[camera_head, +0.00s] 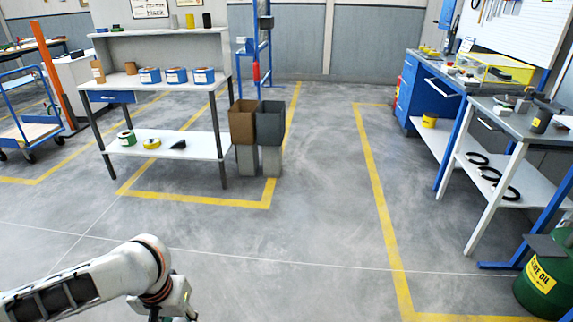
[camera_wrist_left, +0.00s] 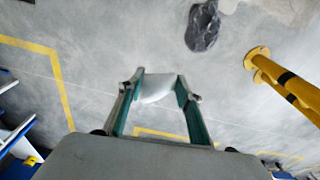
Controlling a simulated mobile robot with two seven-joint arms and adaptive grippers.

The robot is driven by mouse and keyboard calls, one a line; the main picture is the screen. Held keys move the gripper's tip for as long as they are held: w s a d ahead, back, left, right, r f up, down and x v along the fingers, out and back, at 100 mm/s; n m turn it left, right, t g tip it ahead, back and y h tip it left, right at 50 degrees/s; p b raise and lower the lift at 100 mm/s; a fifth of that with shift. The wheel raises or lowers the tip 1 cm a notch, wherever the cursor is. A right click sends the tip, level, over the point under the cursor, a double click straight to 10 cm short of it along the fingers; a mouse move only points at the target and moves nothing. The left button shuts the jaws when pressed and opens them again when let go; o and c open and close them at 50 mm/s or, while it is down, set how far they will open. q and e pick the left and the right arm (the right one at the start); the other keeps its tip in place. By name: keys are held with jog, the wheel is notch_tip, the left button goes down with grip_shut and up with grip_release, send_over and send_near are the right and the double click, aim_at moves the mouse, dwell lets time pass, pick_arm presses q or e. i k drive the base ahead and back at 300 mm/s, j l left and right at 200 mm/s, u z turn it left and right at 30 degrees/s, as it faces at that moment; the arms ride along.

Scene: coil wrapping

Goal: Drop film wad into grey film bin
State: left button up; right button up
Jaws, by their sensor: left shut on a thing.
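My left gripper (camera_wrist_left: 159,84) is shut on a small whitish film wad (camera_wrist_left: 156,90), seen between its two green-sided fingers in the left wrist view. In the head view my left arm (camera_head: 125,270) reaches in at the lower left, and its fingers and the wad are out of frame below. The grey film bin (camera_head: 270,124) stands beside a brown bin (camera_head: 242,121), right of the white shelf bench. Both bins sit raised on grey stands, some way ahead of my gripper. My right gripper is not in view.
The white bench (camera_head: 160,78) holds several blue boxes. A wide floor aisle between yellow lines is clear. At right are a workbench (camera_head: 500,100) and a green oil drum (camera_head: 545,285). The left wrist view shows a yellow post (camera_wrist_left: 285,82) and a dark patch (camera_wrist_left: 203,27) on the floor.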

aim_at(272, 145)
jog(key=i+z, duration=0.1)
jog(key=i, duration=3.7)
jog(key=i+l+u, duration=0.2)
jog(key=i, duration=0.35)
jog(key=i+l+u, duration=0.2)
jog(key=i, duration=0.4)
jog(key=i+l+u, duration=0.1)
jog(key=i+u, duration=0.15)
jog(key=i, duration=0.7)
